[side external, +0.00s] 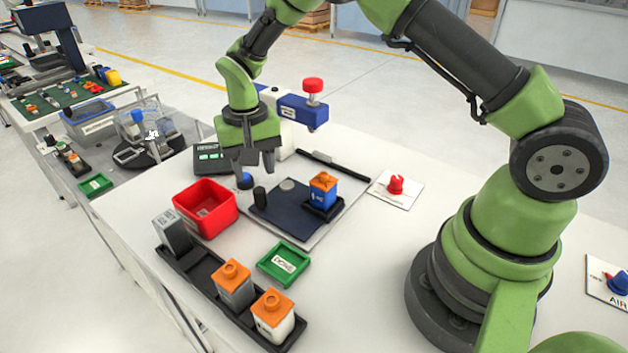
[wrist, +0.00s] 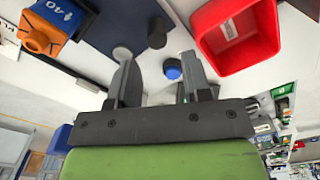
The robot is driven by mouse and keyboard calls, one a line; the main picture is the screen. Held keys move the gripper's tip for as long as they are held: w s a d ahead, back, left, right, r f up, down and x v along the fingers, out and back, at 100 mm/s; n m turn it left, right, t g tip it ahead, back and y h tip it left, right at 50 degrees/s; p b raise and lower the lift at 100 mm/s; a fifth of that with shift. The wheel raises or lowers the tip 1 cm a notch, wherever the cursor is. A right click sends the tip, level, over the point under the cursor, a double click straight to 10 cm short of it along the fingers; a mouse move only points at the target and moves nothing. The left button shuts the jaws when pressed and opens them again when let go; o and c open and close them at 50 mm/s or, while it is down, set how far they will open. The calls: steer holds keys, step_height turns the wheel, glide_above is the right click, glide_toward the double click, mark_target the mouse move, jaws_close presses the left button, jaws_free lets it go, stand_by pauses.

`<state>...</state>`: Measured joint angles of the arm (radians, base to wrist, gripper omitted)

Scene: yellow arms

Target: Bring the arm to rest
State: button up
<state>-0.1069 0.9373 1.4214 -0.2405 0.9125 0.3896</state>
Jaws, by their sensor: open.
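My gripper (side external: 253,168) hangs from the green arm over the far side of the white table, above the dark blue mat's left end. In the wrist view its two fingers (wrist: 158,80) are apart with nothing held between them. A blue-topped round knob (side external: 245,181) is below and just left of the fingers; it also shows in the wrist view (wrist: 173,72). A small black cylinder (side external: 260,195) stands close by, apart from the fingers.
A red bin (side external: 206,208) stands left of the gripper. An orange-topped blue block (side external: 323,190) stands on the mat's right side. A blue-headed press with a red button (side external: 313,88) rises behind. In front are a green tray (side external: 284,264) and a black rack (side external: 206,280) with several blocks.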

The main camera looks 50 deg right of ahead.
steer(key=shift+r, duration=0.55)
steer(key=shift+r, duration=0.1)
